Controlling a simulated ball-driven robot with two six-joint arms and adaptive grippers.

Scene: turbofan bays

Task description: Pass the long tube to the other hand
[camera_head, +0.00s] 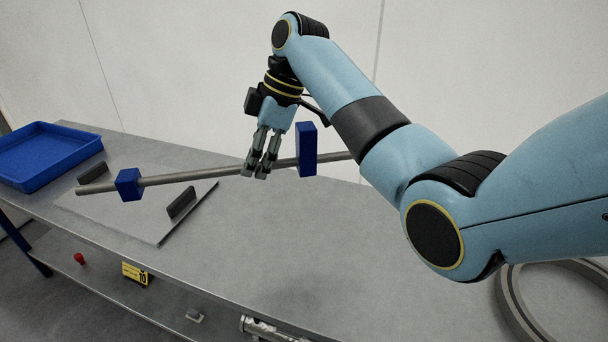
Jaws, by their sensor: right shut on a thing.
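The long tube (205,174) is a thin grey rod, lying roughly level across the picture above the metal bench. A blue block (128,185) sits on it near its left end, and a taller blue block (306,149) sits on it further right. My right gripper (260,172) points down and is shut on the tube between the two blocks, close to the taller one. The tube's right end passes behind my right arm and is hidden. My left gripper is not in view.
A blue tray (45,172) stands at the bench's left end. A flat plate (150,222) with two dark upright pieces lies under the tube's left part. A grey ring (520,312) shows at the lower right.

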